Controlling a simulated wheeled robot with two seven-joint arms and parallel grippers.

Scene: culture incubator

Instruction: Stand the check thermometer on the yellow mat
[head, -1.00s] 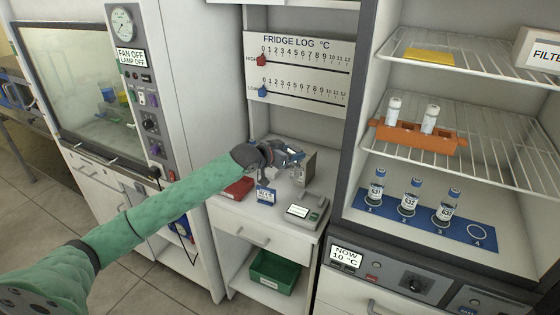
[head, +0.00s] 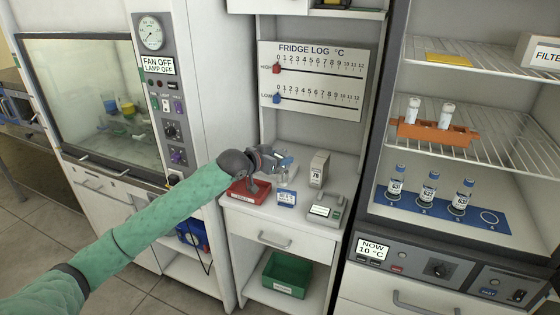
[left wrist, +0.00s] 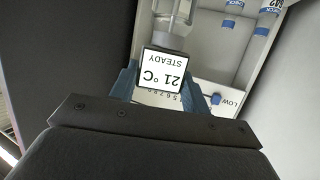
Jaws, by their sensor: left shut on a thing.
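The check thermometer (left wrist: 162,68), with a square display reading 21 °C STEADY, is between the blue fingers of my left gripper (left wrist: 165,85) in the left wrist view. The display appears upside down there. In the head view my left gripper (head: 280,160) is over the worktop of the middle bay, above and beside a red tray. The thermometer is hard to make out there behind the fingers. The yellow mat (head: 448,59) lies on the top wire shelf of the open cabinet at the right, well apart from the gripper. My right gripper is in neither view.
An orange rack (head: 436,133) with two vials is on the middle shelf. A white box (head: 540,53) stands right of the mat.

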